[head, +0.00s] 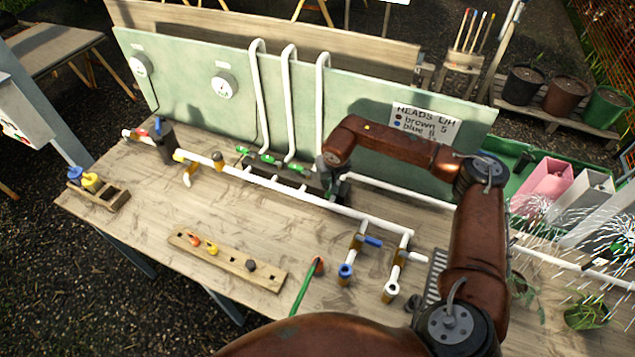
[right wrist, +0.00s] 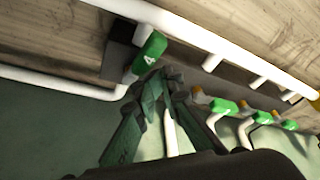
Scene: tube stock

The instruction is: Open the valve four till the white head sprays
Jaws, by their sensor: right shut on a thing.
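A row of green valve handles (head: 270,160) sits on a dark block at the foot of the green panel; several show in the right wrist view. The green handle marked 4 (right wrist: 150,52) stands apart from the others there. My right gripper (right wrist: 162,78) has its fingertips together against the lower end of this handle, shut on it. In the head view my right gripper (head: 331,180) is at the right end of the block and hides that handle. Water sprays at the right edge, around a small white head (head: 600,262) and near the pink box. My left gripper is not in view.
White pipes (head: 290,187) run along the bench and rise up the panel with two gauges (head: 222,86). A sign (head: 425,122) leans at the panel's right. A wooden strip (head: 228,262) with coloured knobs and a green-handled tool (head: 303,290) lie in front. Potted plants stand right.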

